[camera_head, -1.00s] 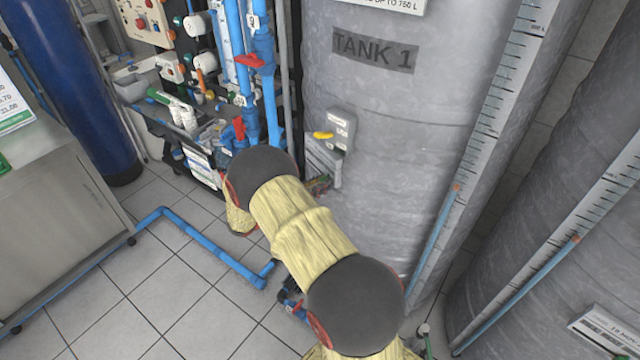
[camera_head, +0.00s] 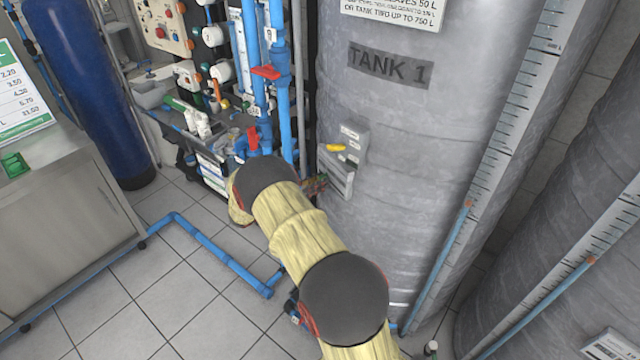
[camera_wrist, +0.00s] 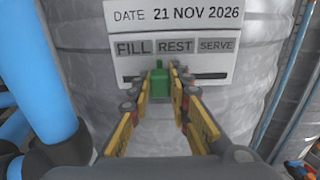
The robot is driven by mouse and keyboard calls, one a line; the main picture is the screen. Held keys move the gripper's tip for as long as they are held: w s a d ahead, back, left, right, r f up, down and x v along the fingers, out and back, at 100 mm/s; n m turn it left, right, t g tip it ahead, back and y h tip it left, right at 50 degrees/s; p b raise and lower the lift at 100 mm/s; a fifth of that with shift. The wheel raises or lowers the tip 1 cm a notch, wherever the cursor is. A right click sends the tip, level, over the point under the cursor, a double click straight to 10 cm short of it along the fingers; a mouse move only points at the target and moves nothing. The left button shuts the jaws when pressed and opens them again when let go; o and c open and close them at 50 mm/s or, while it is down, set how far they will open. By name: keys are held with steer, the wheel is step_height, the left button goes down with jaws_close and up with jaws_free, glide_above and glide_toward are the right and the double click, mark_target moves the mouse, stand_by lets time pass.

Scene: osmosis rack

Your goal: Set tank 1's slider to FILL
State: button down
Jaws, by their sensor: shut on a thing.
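Tank 1 (camera_head: 420,130) is a large grey cylinder with a "TANK 1" label (camera_head: 390,66). In the wrist view, its white plate (camera_wrist: 220,72) carries a date of 21 Nov 2026 and the labels FILL (camera_wrist: 134,48), REST (camera_wrist: 175,46) and SERVE (camera_wrist: 216,45) above a dark slot (camera_wrist: 210,76). The green slider knob (camera_wrist: 158,80) stands in the slot, around the gap between FILL and REST. My gripper (camera_wrist: 161,88) has its yellow fingers on either side of the knob, shut on it. In the head view, my arm partly hides the gripper at the plate (camera_head: 341,181).
A grey box with a yellow lever (camera_head: 335,147) sits on the tank just above the plate. Blue pipes with red valves (camera_head: 265,72) stand close on the left. A second grey tank (camera_head: 570,250) is at the right. Tiled floor (camera_head: 150,290) is open at lower left.

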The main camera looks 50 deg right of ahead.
steer(key=c, duration=1.6)
jaws_free()
steer(key=shift+c, duration=0.2)
steer(key=shift+a, duration=0.15)
steer(key=v, duration=1.1)
steer(key=shift+w+a, duration=0.2)
steer(key=shift+a, duration=0.2)
steer(key=shift+c, duration=0.5)
